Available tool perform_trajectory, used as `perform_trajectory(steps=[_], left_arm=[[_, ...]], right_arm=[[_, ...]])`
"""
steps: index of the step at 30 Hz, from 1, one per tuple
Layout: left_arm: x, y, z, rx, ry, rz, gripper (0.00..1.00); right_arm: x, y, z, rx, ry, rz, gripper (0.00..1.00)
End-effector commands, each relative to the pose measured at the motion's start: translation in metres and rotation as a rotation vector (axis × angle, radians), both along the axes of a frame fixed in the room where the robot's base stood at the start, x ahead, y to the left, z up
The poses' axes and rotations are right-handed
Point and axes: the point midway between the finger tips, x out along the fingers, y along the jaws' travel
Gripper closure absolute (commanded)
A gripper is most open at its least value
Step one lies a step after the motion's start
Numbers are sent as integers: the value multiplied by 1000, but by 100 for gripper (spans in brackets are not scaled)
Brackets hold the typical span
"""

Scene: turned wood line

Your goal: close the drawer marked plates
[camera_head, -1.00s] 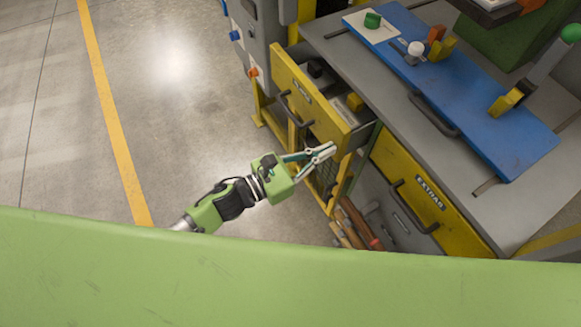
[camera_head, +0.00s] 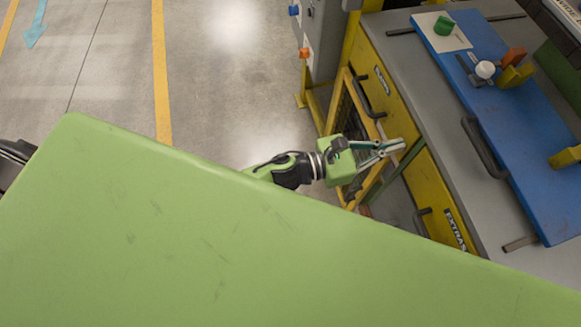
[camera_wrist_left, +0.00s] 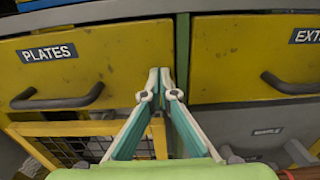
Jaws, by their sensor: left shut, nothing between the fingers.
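The plates drawer (camera_head: 398,116) has a yellow front, a dark handle and a small dark label. In the head view its front now sits at the cabinet face, with no open inside showing. In the left wrist view the plates drawer (camera_wrist_left: 120,52) is at the left, its label readable and its front about level with the extras front beside it. My left gripper (camera_head: 398,147) is shut and empty, fingertips at the right end of the plates front. In the left wrist view the left gripper (camera_wrist_left: 161,88) points at that edge; exact contact cannot be told. My right gripper is not in view.
The extras drawer (camera_head: 435,199) is to the right, closed, with a dark handle. A blue board (camera_head: 505,130) with small parts lies on the grey top. A yellow mesh frame (camera_head: 347,115) stands below the plates drawer. Open floor lies left.

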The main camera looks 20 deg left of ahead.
Motion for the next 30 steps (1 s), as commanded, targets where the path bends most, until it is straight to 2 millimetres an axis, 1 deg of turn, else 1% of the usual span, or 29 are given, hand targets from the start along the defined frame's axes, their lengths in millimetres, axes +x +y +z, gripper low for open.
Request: perform_trajectory(steps=[1,4,8,11,14,21,24,30], left_arm=[[2,-1,3,-4,-4,2,100],[2,-1,4,-5,-5,2,100],[2,-1,4,-6,-6,2,100],[-2,5,4,-6,-4,3,100],[-12,18,2,-3,-2,2,100],[-44,61,0,-2,1,3,100],[-55,76,0,-1,0,3,100],[-70,95,0,-2,-2,1,100]], right_arm=[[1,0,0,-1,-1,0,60],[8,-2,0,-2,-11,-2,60],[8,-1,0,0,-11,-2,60],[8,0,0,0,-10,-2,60],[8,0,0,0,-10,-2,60],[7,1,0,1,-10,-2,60],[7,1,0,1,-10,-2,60],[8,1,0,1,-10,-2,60]])
